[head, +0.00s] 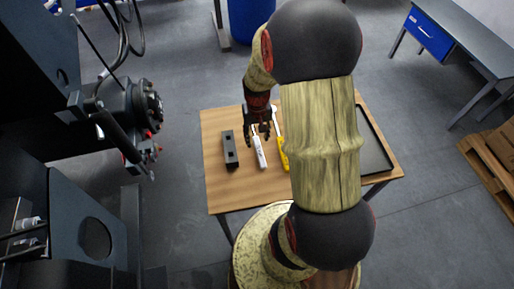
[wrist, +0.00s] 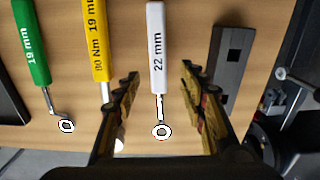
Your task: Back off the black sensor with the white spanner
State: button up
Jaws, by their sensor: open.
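The white spanner (wrist: 157,50), marked 22 mm, lies on the wooden table with its ring end towards my wrist. It also shows in the head view (head: 260,157), just below my gripper. My gripper (wrist: 159,80) is open, with one finger on each side of the white spanner and neither visibly touching it. In the head view my gripper (head: 261,134) points down over the table. Small dark and red fittings (head: 149,150) sit below the hub on the harvester chassis; I cannot tell which is the black sensor.
A yellow spanner (wrist: 98,40) and a green spanner (wrist: 32,45) lie left of the white one in the wrist view. A black block with square holes (head: 230,149) lies on the table (head: 222,193). A dark tray (head: 374,145) is at the table's right. The chassis (head: 95,215) stands left.

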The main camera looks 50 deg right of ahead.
aim_at(258, 146)
jog(key=f+b, duration=0.1)
jog(key=f, duration=0.3)
jog(key=shift+s+f+b, duration=0.2)
jog(key=shift+f+b, duration=0.15)
jog(key=shift+b, duration=0.05)
jog(key=shift+r, duration=0.1)
jog(key=shift+c, duration=0.7)
grip_shut()
